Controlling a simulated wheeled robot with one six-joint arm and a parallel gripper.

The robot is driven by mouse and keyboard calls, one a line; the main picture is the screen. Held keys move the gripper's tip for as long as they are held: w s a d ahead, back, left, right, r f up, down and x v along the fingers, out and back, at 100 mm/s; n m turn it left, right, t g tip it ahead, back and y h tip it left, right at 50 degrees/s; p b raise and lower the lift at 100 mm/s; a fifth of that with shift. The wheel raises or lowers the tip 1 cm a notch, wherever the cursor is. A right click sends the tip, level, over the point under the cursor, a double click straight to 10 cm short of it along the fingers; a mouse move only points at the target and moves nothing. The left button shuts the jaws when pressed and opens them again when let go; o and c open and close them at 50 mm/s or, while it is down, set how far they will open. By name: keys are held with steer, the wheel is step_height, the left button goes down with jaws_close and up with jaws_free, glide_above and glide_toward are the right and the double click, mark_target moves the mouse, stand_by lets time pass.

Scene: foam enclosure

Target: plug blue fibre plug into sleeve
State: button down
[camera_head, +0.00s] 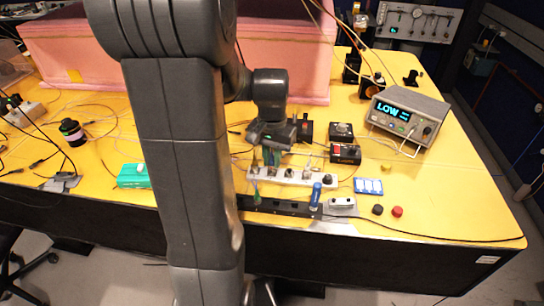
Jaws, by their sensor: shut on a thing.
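My gripper (271,157) points down above the back edge of a pale strip with several sockets (290,177). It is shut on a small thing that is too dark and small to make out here. A blue upright cylinder (316,195) stands at the right end of a black rail (280,207) at the table's front edge, right of and nearer than my gripper. A slim green upright piece (256,194) stands near the rail's left part. I cannot tell which fitting is the sleeve, and its opening does not show.
A grey instrument reading LOW (408,115) stands at the right. Small black boxes (345,153), a blue-and-white block (368,186) and a red knob (397,211) sit right of the strip. A pink foam block (285,60) stands behind. Thin cables cross the yellow table. My arm hides the middle left.

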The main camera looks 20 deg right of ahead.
steer(key=shift+f, duration=0.2)
steer(key=c, duration=1.3)
jaws_free()
step_height(320, 180, up, 14)
steer(key=shift+f, duration=0.1)
steer(key=shift+f, duration=0.1)
